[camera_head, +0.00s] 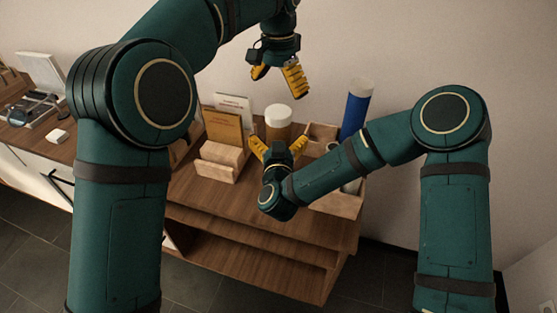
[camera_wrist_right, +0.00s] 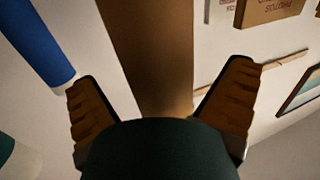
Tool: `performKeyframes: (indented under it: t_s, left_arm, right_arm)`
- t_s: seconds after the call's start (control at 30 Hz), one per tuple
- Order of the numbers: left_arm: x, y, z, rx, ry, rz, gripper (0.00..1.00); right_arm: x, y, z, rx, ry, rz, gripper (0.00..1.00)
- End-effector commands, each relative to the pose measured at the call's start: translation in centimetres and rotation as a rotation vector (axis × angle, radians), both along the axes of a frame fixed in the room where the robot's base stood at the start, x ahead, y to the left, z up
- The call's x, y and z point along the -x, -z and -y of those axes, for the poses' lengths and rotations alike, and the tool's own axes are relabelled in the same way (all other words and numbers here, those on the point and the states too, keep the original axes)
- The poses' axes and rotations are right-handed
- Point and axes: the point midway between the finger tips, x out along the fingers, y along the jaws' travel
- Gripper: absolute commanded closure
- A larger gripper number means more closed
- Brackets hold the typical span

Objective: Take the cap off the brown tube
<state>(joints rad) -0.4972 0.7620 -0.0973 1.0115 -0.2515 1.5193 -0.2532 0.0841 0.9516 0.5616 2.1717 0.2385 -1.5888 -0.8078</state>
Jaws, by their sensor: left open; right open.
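The brown tube (camera_head: 278,131) stands upright on the wooden table, with a whitish cap (camera_head: 279,112) on its top. Its lower part is hidden behind my right gripper. My right gripper (camera_head: 280,145) is open in front of the tube, one finger to each side. In the right wrist view the brown tube (camera_wrist_right: 148,55) shows between the open fingers, with gaps on both sides. My left gripper (camera_head: 277,78) is open and empty, pointing down above the cap and apart from it.
A blue tube (camera_head: 354,115) with a whitish cap stands to the right, by a wooden box (camera_head: 341,205). Books (camera_head: 223,127) and a wooden holder (camera_head: 218,170) stand left of the brown tube. The wall (camera_head: 430,50) is close behind. A small white block (camera_head: 58,137) lies far left.

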Motion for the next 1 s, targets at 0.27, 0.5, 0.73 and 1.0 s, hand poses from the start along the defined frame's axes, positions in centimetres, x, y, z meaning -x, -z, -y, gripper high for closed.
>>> performKeyframes:
  t_s: [0.27, 0.5, 0.73, 1.0]
  left_arm:
    - [0.00, 0.00, 0.00, 0.000, 0.000, 0.000, 0.04]
    - [0.00, 0.00, 0.00, 0.000, 0.000, 0.000, 0.04]
    - [0.00, 0.00, 0.00, 0.000, 0.000, 0.000, 0.04]
    - [0.26, -0.42, -0.02, 0.002, -0.042, 0.021, 0.00]
  right_arm:
    - [-1.40, 0.01, 0.06, 0.001, 0.000, 0.000, 0.00]
    - [-1.40, 0.00, 0.05, 0.001, 0.000, 0.000, 0.07]
    - [-1.39, 0.00, 0.04, 0.001, 0.000, 0.000, 0.80]
    - [-1.38, 0.00, 0.05, 0.001, 0.000, 0.000, 0.80]
